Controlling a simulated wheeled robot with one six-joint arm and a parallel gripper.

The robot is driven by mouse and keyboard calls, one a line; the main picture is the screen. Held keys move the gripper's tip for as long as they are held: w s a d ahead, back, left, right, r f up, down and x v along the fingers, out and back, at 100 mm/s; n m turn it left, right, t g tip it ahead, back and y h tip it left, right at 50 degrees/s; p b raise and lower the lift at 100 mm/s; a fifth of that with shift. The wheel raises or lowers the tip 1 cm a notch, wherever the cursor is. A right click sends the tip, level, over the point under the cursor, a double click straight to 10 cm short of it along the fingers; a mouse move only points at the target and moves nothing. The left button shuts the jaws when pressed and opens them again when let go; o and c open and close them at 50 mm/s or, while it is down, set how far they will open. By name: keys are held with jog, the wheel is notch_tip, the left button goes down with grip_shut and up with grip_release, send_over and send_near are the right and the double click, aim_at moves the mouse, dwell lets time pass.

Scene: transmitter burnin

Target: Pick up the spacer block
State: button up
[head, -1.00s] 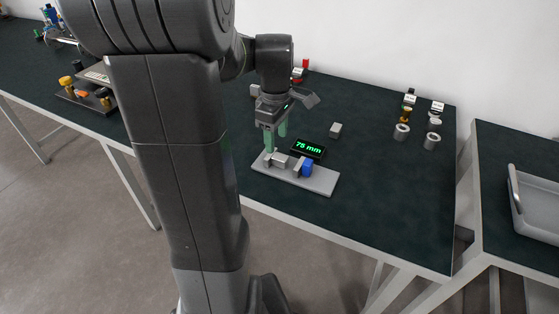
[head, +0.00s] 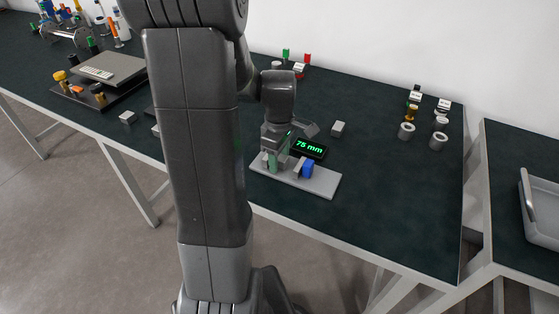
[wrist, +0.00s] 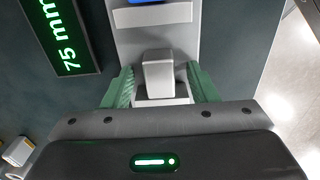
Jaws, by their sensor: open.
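A small light grey block (wrist: 157,78), which looks like the spacer block, stands on the pale grey fixture plate (head: 318,185). My gripper (head: 274,163) is low over the left part of that plate. In the wrist view, the green fingers of my gripper (wrist: 160,88) are open, one on each side of the block, with a visible gap on each side. In the head view my gripper mostly hides this block. A blue part (head: 308,169) sits on the plate to the right of my gripper.
A display reading 75 mm (head: 309,149) lies just behind the plate. Another grey block (head: 338,128) stands behind it. Metal rings (head: 406,131) and labelled parts are at the back right. A grey tray (head: 540,215) is on the right table. The bench's right middle is clear.

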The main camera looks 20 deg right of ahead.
grip_shut()
jog(key=shift+r, duration=0.15)
